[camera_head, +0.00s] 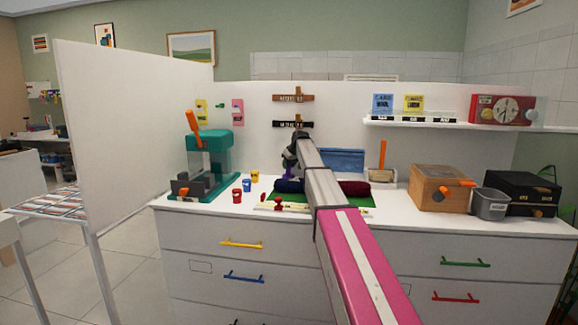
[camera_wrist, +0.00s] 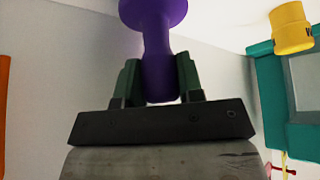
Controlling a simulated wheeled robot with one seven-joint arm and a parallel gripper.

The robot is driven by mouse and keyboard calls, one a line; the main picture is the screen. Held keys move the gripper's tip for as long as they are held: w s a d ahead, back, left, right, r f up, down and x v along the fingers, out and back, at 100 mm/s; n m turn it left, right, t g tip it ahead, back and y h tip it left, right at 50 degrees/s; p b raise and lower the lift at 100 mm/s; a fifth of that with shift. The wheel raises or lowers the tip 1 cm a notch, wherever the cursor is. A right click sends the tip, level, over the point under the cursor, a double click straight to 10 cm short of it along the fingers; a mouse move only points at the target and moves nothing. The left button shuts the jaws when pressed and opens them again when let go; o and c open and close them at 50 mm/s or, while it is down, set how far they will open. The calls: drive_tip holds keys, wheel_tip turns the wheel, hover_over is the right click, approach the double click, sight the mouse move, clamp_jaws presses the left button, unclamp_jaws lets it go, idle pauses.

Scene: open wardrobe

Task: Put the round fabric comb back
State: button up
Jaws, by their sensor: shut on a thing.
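My gripper (camera_wrist: 158,85) is shut on the narrow stem of a purple tool (camera_wrist: 157,45), which widens to a round flared end at the top of the wrist view. It looks like the round fabric comb; its far end is cut off by the frame. In the head view the gripper (camera_head: 292,160) is above the white counter, mostly hidden by my arm, and only a bit of purple (camera_head: 293,174) shows. A brown labelled rail (camera_head: 294,98) and a black labelled rail (camera_head: 291,124) are on the wall behind; their lettering is too small to read.
A teal press (camera_head: 211,155) stands left, with several small red and yellow cups beside it. A green mat (camera_head: 362,199) with rolled fabric lies under my arm. A wooden box (camera_head: 437,188), grey bin (camera_head: 490,205) and black box (camera_head: 522,192) stand right. A shelf (camera_head: 450,124) is above.

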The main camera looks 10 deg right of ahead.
drive_tip(key=shift+f, duration=0.1)
drive_tip(key=o, duration=0.6)
drive_tip(key=v, duration=1.2)
